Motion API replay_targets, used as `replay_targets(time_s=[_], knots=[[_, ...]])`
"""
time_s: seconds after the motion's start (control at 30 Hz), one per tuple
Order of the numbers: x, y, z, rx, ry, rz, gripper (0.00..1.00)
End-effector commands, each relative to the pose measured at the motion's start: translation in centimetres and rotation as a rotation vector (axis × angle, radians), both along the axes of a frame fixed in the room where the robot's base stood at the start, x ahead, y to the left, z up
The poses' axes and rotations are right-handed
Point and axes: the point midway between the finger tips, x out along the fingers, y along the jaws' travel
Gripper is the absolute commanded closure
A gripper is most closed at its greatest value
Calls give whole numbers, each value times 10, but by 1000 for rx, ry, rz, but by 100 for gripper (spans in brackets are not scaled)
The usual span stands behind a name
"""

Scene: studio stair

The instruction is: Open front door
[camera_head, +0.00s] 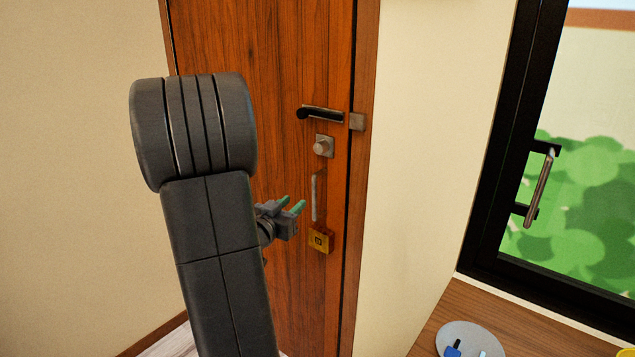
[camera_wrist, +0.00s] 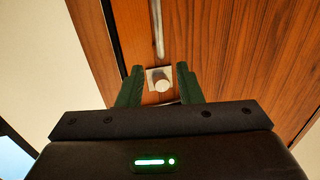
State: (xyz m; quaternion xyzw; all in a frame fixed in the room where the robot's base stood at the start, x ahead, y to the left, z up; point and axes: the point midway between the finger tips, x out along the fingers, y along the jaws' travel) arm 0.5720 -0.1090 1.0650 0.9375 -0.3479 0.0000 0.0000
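The wooden front door (camera_head: 270,60) fills the middle of the head view and looks shut in its frame. It carries a dark lever handle (camera_head: 320,113) lying level, and a round knob on a square plate (camera_head: 323,146) below it. Lower are a pale vertical bar (camera_head: 314,196) and a yellow box-like piece (camera_head: 320,239). My gripper (camera_head: 294,206) is open and empty, left of the vertical bar. In the wrist view, a round knob on a square plate (camera_wrist: 160,79) shows between the green fingers (camera_wrist: 160,68), with no grip on it.
A metal piece (camera_head: 357,122) sits on the door frame beside the lever. At right, a black-framed glass panel (camera_head: 505,130) has its own handle (camera_head: 540,188). A wooden surface (camera_head: 440,315) with a grey round plate (camera_head: 470,338) lies at lower right. A plain wall stands left.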

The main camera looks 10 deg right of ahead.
Motion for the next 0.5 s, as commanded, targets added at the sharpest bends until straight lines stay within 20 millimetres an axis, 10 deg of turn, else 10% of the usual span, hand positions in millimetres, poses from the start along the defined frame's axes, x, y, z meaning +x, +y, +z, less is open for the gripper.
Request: replay_targets(time_s=[0.5], knots=[[77,-68,1,-1,-1,-4,68]])
